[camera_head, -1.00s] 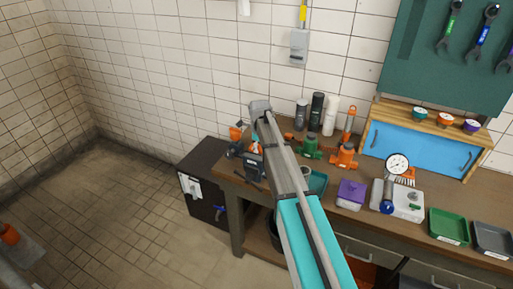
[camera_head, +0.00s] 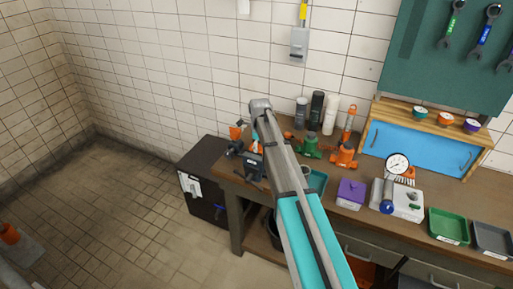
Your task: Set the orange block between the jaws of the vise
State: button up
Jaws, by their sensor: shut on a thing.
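The blue-grey vise (camera_head: 254,166) stands at the left end of the workbench, partly covered by my forearm. My wrist is bent down over the vise, and my gripper (camera_head: 254,147) is mostly hidden behind the forearm. It is shut on the orange block, of which at most a small orange sliver shows beside the arm. I cannot tell whether the block touches the jaws or sits between them. Another orange patch (camera_head: 236,133) shows left of the wrist, behind the vise; I cannot tell what it belongs to.
Right of the arm stand a green bottle jack (camera_head: 310,146), an orange bottle jack (camera_head: 344,155), dark and white cylinders, a teal tray (camera_head: 318,182) and a purple box (camera_head: 351,192). A pressure gauge (camera_head: 397,164) is further right. A black cabinet (camera_head: 203,180) stands left of the bench.

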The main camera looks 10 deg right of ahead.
jog(key=shift+s+d, duration=0.1)
jog(key=shift+d, duration=0.05)
jog(key=shift+c, duration=0.3)
jog(key=o, duration=0.8)
jog(key=shift+o, duration=0.8)
jog(key=shift+w+r, duration=0.15)
jog(key=shift+w, duration=0.05)
